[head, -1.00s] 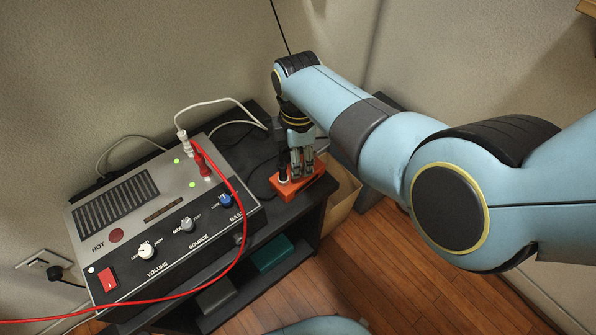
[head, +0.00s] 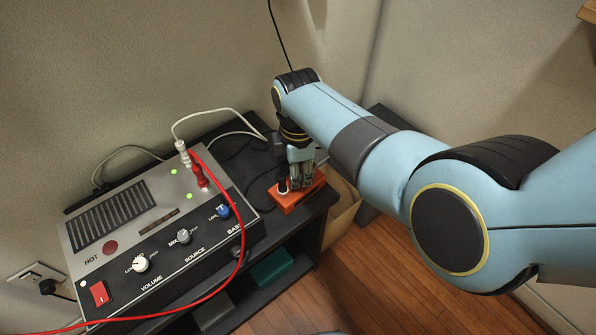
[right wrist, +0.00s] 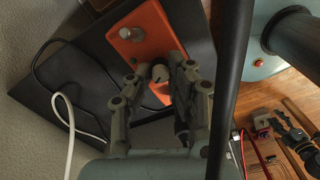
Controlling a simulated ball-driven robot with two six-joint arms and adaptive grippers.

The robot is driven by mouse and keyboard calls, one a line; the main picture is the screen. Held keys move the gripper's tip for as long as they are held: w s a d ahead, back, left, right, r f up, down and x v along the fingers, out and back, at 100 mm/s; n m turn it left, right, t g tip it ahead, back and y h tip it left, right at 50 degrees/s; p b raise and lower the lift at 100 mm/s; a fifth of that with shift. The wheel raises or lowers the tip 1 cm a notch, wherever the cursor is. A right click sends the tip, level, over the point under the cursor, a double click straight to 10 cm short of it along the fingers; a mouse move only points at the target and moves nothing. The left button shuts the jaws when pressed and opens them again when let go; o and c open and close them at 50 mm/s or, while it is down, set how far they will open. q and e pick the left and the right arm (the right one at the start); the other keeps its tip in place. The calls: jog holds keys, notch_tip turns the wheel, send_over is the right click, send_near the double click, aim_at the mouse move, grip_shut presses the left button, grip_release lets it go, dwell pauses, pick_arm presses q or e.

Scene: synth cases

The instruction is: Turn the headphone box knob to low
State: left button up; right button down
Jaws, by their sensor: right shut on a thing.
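The orange headphone box (head: 285,201) lies on the right end of the black shelf top; it also shows in the right wrist view (right wrist: 145,20). My right gripper (head: 300,184) points down over the box and is shut on the knob. A metal fitting (right wrist: 137,34) stands on the box near the knob. I cannot read the knob's setting or the box's markings. Dark finger-like parts (right wrist: 298,138) at the lower right may be my left gripper, too small to judge.
The grey amplifier (head: 165,212) with knobs and green lights stands left of the box. A red cable (head: 237,262) and a white cable (head: 205,111) run from its plugs. The black shelf (head: 318,208) has a cardboard box (head: 343,212) beside it. The wall is close behind.

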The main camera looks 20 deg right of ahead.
jog(key=n+p, duration=0.2)
jog(key=n, duration=0.1)
jog(key=shift+r+n, duration=0.1)
jog(key=shift+n, duration=0.3)
jog(key=n+p, duration=0.2)
jog(key=n, duration=0.3)
jog(key=n+p, duration=0.1)
jog(key=n, duration=0.3)
jog(key=shift+n, duration=2.5)
jog(key=c, duration=1.2)
grip_release()
